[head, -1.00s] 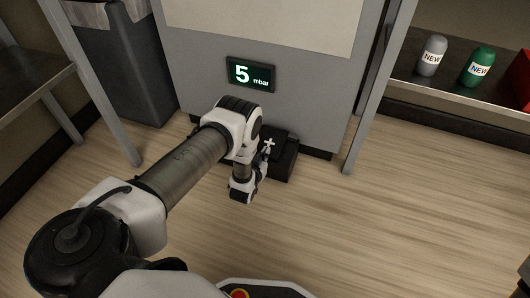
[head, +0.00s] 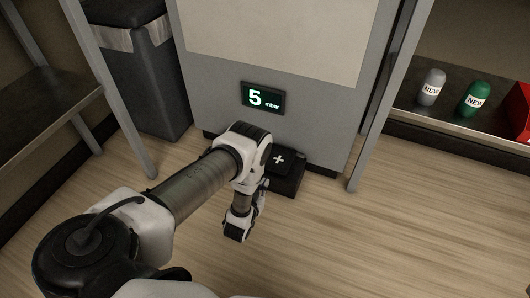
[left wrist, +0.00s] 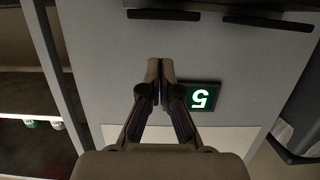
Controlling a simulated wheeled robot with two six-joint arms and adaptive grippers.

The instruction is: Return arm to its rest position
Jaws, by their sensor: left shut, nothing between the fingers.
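My left arm (head: 195,187) reaches from the lower left toward the grey cabinet (head: 215,100) in the head view and bends down at its far end. My left gripper shows clearly in the left wrist view (left wrist: 160,70). Its two fingers are together, with nothing between them. Behind the fingers in that view is the cabinet front, upside down, with the lit display (left wrist: 200,96) just right of the fingertips. In the head view the fingertips are hard to make out beside the wrist. My right gripper is not in view.
The display (head: 262,98) reads 5 mbar. A black pedal-like box (head: 287,183) with a white plus lies on the floor behind my arm. A shelf at right holds a grey bottle (head: 431,87) and a green bottle (head: 474,99). A dark bin (head: 145,80) stands left. Floor at right is clear.

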